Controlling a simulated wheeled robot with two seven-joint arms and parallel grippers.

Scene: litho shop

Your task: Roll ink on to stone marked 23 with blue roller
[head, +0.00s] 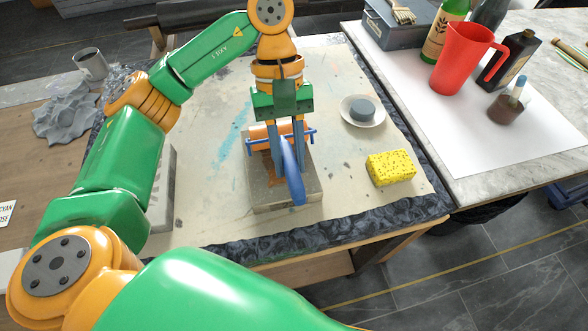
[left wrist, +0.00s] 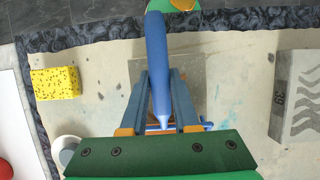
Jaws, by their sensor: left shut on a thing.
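My left gripper (head: 287,160) is shut on the blue handle of the blue roller (head: 292,182) and points down over a grey stone (head: 259,199). The roller's orange-brown cylinder lies across the stone's far part; I cannot tell whether it touches. A brownish patch shows on the stone beside the handle. In the left wrist view, the roller handle (left wrist: 157,60) stands between the fingers (left wrist: 160,108), with the stone (left wrist: 205,68) behind. A second stone (left wrist: 297,95), marked 39, shows at right. My right gripper is not in view.
A yellow sponge (head: 391,168) and a white dish with a grey piece (head: 362,110) lie right of the stone. My left arm partly hides the second stone (head: 163,205). A red jug (head: 463,60) and bottles stand on the right-hand table.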

